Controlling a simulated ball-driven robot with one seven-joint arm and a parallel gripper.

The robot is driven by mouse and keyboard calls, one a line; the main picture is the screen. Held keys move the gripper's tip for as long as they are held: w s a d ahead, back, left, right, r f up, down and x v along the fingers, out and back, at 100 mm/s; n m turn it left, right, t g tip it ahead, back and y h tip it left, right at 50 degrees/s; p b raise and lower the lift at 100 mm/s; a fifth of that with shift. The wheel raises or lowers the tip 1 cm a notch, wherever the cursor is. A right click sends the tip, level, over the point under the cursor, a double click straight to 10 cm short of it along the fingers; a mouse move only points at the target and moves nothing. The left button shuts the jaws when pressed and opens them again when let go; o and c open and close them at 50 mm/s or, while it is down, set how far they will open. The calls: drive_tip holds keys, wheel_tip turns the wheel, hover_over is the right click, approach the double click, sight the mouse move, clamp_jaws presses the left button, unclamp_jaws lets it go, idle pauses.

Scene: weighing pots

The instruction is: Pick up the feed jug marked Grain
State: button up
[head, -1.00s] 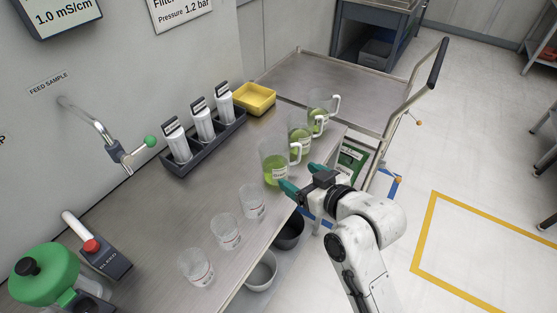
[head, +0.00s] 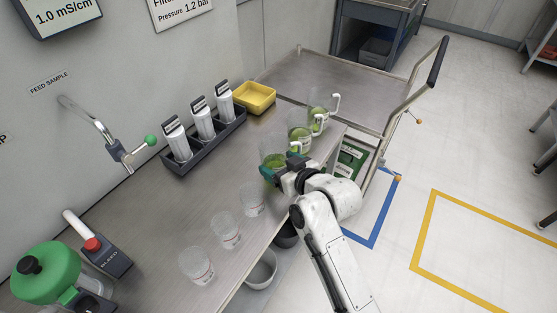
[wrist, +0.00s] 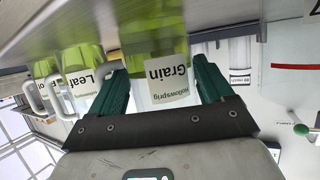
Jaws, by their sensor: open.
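The Grain jug (head: 271,147) is a clear jug of green liquid on the bench, the nearest of three similar jugs in the head view. In the wrist view its label reading Grain (wrist: 168,72) faces my camera. My gripper (head: 281,168) is open, at the jug's near side in the head view. In the wrist view the two green fingers (wrist: 161,78) stand on either side of the jug, with gaps visible. My gripper hides the jug's lower part in the head view. The Leaf jug (wrist: 85,72) stands to the left in the wrist view.
A third jug (head: 318,105) stands farther back. Several clear beakers (head: 226,232) line the bench's front. A dark rack (head: 211,146) of white cartridges and a yellow tray (head: 254,97) lie behind. A steel cart (head: 330,85) adjoins the bench end. Mid-bench is clear.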

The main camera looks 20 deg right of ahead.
drive_tip(key=shift+c, duration=0.4)
drive_tip(key=c, duration=0.7)
drive_tip(key=shift+c, duration=0.4)
drive_tip(key=shift+r, duration=0.1)
